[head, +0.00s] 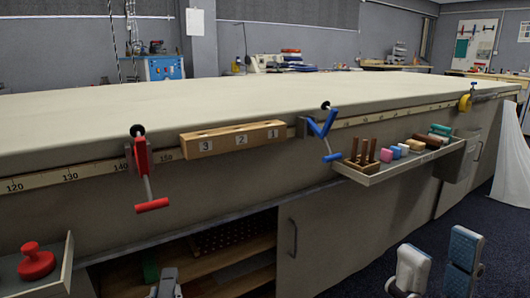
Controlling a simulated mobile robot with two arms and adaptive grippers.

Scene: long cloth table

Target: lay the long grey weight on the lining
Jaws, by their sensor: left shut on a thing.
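My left gripper (167,284) shows only in part at the bottom edge, in front of the open shelf. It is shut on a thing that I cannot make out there. My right gripper (437,262) is at the bottom right, its two pale fingers apart and nothing between them. I cannot pick out the long grey weight for sure. No lining can be told apart on the bare cream tabletop (230,105); a pale cloth (513,165) hangs at the far right edge.
A red clamp (141,160), a numbered wooden block (232,139) and a blue clamp (322,127) stick out from the table's front edge. A tray (385,175) of pegs and coloured blocks juts out at right. A red knobbed piece (37,264) sits at lower left. The tabletop is clear.

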